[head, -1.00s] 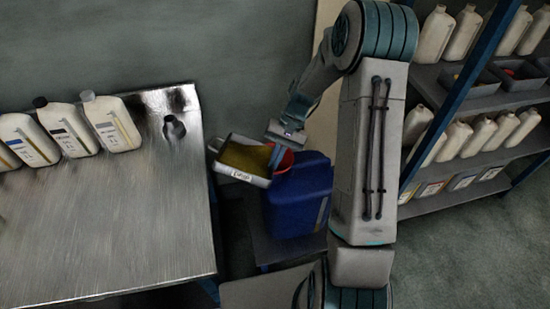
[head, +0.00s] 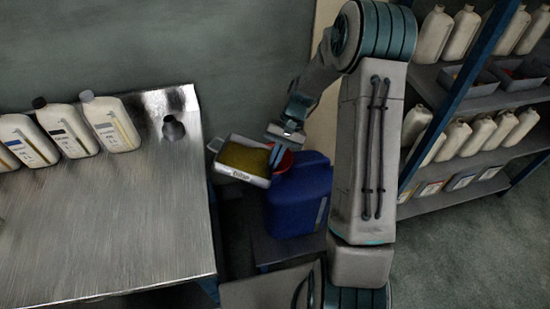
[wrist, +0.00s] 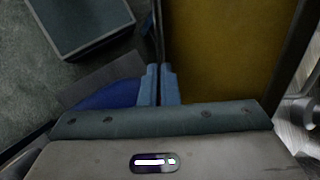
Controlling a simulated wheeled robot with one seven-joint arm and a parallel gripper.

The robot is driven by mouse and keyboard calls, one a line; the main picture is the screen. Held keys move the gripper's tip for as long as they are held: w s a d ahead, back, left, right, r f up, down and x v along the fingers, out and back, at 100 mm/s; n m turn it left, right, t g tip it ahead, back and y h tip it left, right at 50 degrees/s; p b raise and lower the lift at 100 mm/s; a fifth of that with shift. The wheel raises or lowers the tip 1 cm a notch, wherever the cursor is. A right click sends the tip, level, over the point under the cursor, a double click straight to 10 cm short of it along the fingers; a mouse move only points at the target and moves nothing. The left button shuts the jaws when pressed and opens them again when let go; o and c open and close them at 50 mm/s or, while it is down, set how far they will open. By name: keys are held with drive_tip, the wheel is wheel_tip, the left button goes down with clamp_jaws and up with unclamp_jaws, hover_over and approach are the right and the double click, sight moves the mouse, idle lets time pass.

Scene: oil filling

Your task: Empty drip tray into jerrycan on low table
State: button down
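The drip tray (head: 258,181) is a light, shallow tray with a label on its front wall and yellow-brown oil (head: 242,158) in it. My gripper (head: 275,156) is shut on the tray's right wall and holds it in the air, slightly tilted. In the wrist view my fingers (wrist: 158,85) pinch the wall, with oil (wrist: 225,50) filling the right side. The blue jerrycan (head: 298,203) stands on the low table (head: 262,245), just right of and below the tray. A red funnel-like piece (head: 285,161) sits at its top, partly hidden by my fingers.
A metal workbench (head: 110,220) with several white bottles (head: 110,123) and a dark round fitting (head: 173,128) stands at the left, close to the tray. A shelf rack (head: 480,95) with bottles and bins stands at the right. A grey wall is behind.

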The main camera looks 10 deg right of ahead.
drive_tip(key=shift+r, duration=0.1)
drive_tip(key=shift+w+d+r+g+y+p, duration=0.5)
drive_tip(key=shift+y+p, duration=0.3)
drive_tip(key=shift+p, duration=0.2)
drive_tip(key=shift+d+r, duration=0.15)
drive_tip(key=shift+d, duration=0.05)
idle(0.7)
drive_tip(key=shift+w+d+r+g+y+p, duration=0.2)
drive_tip(key=shift+w+d+g+y+p, duration=0.1)
drive_tip(key=shift+g+y, duration=0.15)
drive_tip(key=shift+w+d+r+g+y+p, duration=0.2)
drive_tip(key=shift+d+g+y+p, duration=0.15)
drive_tip(key=shift+y, duration=0.2)
idle(0.8)
drive_tip(key=shift+w+d+r+g+y, duration=0.35)
drive_tip(key=shift+w+d+g+y, duration=0.2)
drive_tip(key=shift+d+g+y, duration=0.25)
drive_tip(key=shift+a, duration=0.1)
idle(1.9)
